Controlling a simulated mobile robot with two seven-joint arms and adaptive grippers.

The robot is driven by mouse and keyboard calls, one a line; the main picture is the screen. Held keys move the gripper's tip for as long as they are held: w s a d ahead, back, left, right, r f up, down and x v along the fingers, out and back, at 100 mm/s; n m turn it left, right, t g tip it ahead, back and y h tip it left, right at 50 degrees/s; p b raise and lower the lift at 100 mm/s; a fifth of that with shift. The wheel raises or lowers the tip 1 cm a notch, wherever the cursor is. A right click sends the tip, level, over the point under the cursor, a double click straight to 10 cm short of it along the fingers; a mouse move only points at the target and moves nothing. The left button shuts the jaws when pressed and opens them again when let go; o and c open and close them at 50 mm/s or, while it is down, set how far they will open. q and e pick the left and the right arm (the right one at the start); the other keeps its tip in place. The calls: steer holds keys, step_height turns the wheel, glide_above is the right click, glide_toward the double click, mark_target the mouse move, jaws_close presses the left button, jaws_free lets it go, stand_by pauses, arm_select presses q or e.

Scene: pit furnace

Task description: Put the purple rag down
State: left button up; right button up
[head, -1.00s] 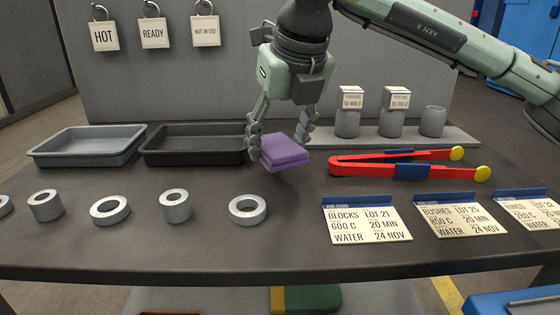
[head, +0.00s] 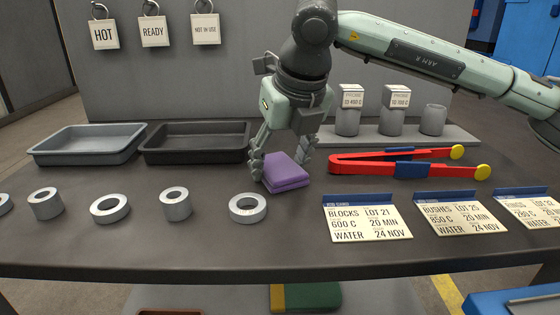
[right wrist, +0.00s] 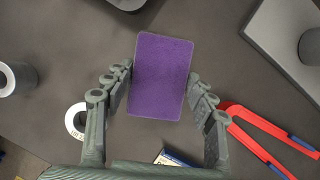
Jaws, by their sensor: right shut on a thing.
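The purple rag (head: 287,172) is a folded, flat pad at the middle of the dark table, behind the ring nearest it. It also shows in the right wrist view (right wrist: 162,76), between the two fingers. My right gripper (head: 283,166) points down and is shut on the rag, one finger at each side. The rag is at or very near the table top; I cannot tell whether it touches. My left gripper is not in view.
Red tongs (head: 400,168) lie to the right of the rag. A pale ring (head: 248,208) lies in front of it, left. A black tray (head: 196,157) and a grey tray (head: 88,158) stand left. Job cards (head: 366,223) lie front right. Some bare table surrounds the rag.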

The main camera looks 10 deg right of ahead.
steer(key=o, duration=1.1)
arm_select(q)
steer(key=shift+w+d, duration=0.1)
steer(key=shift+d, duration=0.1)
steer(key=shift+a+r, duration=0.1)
arm_select(e)
steer(key=shift+v, duration=0.8)
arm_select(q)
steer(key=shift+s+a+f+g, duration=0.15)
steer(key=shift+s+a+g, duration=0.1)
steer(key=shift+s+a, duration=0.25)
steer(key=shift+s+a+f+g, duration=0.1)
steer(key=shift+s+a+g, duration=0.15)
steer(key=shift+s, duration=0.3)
arm_select(e)
steer(key=v, duration=1)
steer(key=shift+r, duration=0.3)
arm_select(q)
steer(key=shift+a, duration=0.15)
